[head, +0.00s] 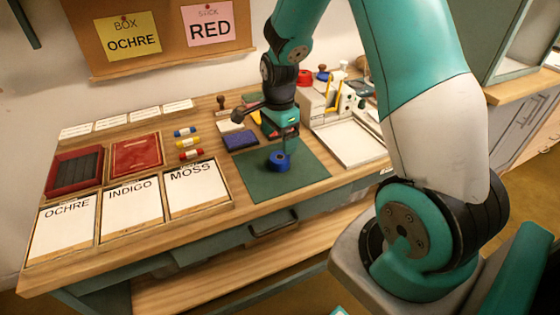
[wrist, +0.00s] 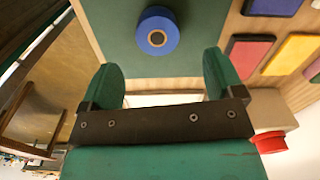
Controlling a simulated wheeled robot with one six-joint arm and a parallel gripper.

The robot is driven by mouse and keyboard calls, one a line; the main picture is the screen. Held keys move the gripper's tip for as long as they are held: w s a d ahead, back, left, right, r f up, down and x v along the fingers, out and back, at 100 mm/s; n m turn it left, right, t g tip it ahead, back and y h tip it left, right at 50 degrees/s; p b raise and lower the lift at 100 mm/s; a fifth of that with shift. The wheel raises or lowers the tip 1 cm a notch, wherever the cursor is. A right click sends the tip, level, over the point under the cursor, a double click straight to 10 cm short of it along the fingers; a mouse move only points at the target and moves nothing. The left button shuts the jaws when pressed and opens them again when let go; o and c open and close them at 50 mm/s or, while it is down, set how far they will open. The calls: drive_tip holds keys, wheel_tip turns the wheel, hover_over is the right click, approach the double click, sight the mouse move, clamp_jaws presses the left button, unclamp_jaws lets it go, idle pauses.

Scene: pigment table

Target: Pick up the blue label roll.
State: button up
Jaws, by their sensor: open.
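The blue label roll (head: 279,160) lies on the green mat (head: 315,172) near the front of the table. It is a round blue roll with a dark core, and it also shows in the wrist view (wrist: 157,31) at the top middle. My gripper (head: 286,147) is just above or beside the roll in the head view; the exact gap is hard to tell. In the wrist view my gripper (wrist: 163,75) is open, with its two green fingers apart and nothing between them. The roll is beyond the fingertips there.
Blue, red and yellow pads (wrist: 248,55) lie beside the mat. Wooden trays marked OCHRE, INDIGO and MOSS (head: 198,186) stand at the left, with coloured tubes (head: 188,142) behind. The mat's front is bare.

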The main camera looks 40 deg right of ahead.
sight(280, 157)
drive_tip(key=shift+s+f+p, duration=0.15)
drive_tip(key=shift+f+p, duration=0.15)
drive_tip(key=shift+f, duration=2.9)
drive_tip(key=shift+c, duration=0.4)
drive_tip(key=c, duration=1)
